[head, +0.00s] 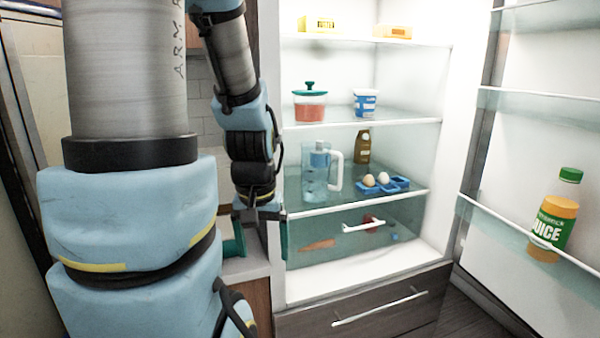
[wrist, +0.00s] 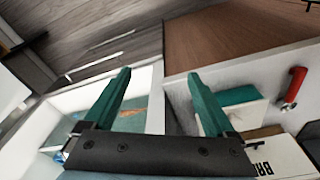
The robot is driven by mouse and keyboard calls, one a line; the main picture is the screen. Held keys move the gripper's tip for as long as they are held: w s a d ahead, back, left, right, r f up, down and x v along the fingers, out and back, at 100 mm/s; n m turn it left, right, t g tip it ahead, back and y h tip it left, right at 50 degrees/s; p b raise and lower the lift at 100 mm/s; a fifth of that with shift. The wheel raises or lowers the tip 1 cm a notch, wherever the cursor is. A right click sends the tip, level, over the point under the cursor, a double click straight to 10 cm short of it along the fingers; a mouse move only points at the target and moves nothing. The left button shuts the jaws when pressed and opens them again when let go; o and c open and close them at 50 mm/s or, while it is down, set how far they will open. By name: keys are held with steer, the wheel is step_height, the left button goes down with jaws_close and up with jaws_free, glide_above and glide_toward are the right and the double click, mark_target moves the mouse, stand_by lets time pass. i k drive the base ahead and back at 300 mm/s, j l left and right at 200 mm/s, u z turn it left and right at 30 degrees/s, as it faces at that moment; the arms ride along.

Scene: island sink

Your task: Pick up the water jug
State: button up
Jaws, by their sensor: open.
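The water jug (head: 316,178) is a clear bluish pitcher with a white handle on its right side. It stands upright on a glass shelf in the open fridge, near the shelf's front left. My gripper (head: 262,250) is to the left of and lower than the jug, outside the fridge by its left front edge. Its two green fingers are spread apart, with nothing held between them. They also show in the wrist view (wrist: 158,82). I cannot make out the jug in the wrist view.
An egg holder (head: 383,185) and a brown bottle (head: 362,147) share the jug's shelf, to its right. A red container (head: 310,106) stands on the shelf above. The open fridge door (head: 535,120) holds a juice bottle (head: 553,228). A drawer (head: 365,308) lies below.

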mark_target(316, 162)
steer(key=l+u, duration=0.1)
steer(key=u, duration=0.25)
steer(key=l+u, duration=0.1)
steer(key=u, duration=0.3)
steer(key=l+u, duration=0.1)
steer(key=u, duration=0.25)
steer(key=k+l+u, duration=0.4)
steer(key=l, duration=0.15)
steer(key=k+l+u, duration=0.4)
steer(key=k+l, duration=0.4)
steer(key=i+l, duration=0.1)
steer(key=i, duration=0.4)
